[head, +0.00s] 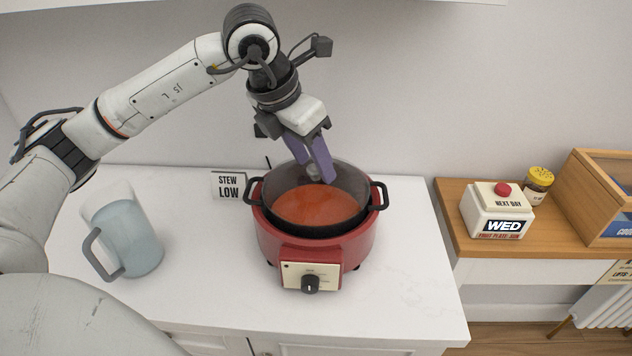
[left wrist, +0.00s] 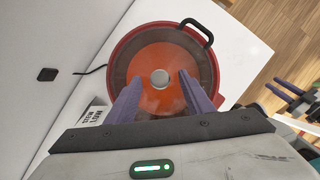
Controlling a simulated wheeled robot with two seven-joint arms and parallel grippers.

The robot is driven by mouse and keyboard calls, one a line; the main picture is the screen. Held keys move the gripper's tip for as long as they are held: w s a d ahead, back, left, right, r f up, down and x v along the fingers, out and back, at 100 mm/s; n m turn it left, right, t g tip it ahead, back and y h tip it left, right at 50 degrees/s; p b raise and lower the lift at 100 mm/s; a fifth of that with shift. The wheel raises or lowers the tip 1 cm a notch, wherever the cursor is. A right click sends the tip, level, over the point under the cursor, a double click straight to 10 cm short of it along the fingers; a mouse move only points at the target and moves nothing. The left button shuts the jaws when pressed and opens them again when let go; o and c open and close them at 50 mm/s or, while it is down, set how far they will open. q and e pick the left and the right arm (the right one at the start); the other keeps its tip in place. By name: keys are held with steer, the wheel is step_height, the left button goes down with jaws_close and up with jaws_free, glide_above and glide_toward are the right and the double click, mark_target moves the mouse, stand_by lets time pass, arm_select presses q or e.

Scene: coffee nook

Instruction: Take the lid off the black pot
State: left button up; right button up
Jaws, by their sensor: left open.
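The black pot (head: 322,231) sits in a red cooker (head: 275,247) on the white counter, with orange stew visible inside. A clear lid (head: 347,176) appears to lie over it, with a small grey knob (head: 313,169). My left gripper (head: 316,173) reaches down from above with its purple fingers apart, close around or just above the knob. In the left wrist view the knob (left wrist: 160,78) shows between the open fingertips, with no clear contact.
A clear blue-tinted pitcher (head: 127,238) stands left of the cooker, and a "STEW LOW" sign (head: 229,185) stands behind left. A wooden side table (head: 465,242) at right holds a red-button box (head: 497,211), a jar (head: 538,185) and a wooden case (head: 598,170). The counter's front right is clear.

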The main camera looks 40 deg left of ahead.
arm_select(q)
steer(key=shift+w+f, duration=0.15)
steer(key=shift+f, duration=0.2)
steer(key=shift+c, duration=0.5)
jaws_close()
steer(key=shift+r, duration=0.15)
